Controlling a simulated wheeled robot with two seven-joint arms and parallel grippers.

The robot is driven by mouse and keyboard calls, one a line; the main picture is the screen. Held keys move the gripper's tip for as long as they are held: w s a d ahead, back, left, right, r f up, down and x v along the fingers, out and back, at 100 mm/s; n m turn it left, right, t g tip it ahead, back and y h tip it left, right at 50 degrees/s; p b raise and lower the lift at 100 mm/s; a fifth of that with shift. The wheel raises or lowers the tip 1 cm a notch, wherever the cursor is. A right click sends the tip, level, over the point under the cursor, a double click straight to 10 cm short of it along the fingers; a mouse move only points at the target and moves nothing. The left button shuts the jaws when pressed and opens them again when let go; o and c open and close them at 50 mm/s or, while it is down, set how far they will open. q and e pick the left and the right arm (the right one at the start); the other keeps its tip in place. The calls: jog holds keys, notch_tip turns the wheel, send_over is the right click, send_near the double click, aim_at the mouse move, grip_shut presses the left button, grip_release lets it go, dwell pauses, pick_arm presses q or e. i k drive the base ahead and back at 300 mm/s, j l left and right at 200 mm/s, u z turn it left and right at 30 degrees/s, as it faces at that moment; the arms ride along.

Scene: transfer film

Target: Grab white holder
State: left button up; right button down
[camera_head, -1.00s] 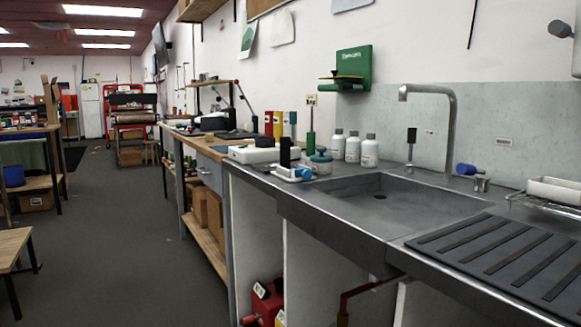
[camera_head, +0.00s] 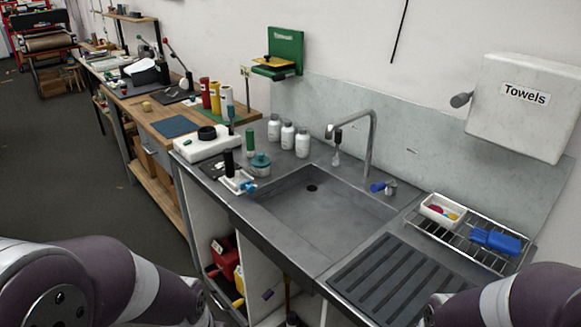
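A small white holder (camera_head: 239,184) sits on the metal counter left of the sink, with a blue piece at its right end. A black upright cylinder (camera_head: 228,163) stands at it; I cannot tell whether it is in it or behind it. Another white piece, a small open tray (camera_head: 441,210) with coloured bits inside, rests on the wire rack at the right. Neither gripper shows. Only purple and white links of my arms appear at the lower left and lower right, well away from both white things.
The sink basin (camera_head: 318,211) is empty, with a tall faucet (camera_head: 370,146) behind it. A teal-lidded jar (camera_head: 261,166) and white bottles (camera_head: 288,136) stand nearby. A ribbed black mat (camera_head: 402,279) covers the front right counter. A blue item (camera_head: 496,241) lies on the wire rack (camera_head: 462,236).

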aim_at(232, 179)
jog(key=i+j+z, duration=0.15)
jog(key=z, duration=0.25)
jog(key=i+j+z, duration=0.1)
jog(key=j+z, duration=0.25)
jog(key=i+j+z, duration=0.1)
jog(key=j+z, duration=0.15)
jog(key=z, duration=0.15)
jog(key=j+z, duration=0.35)
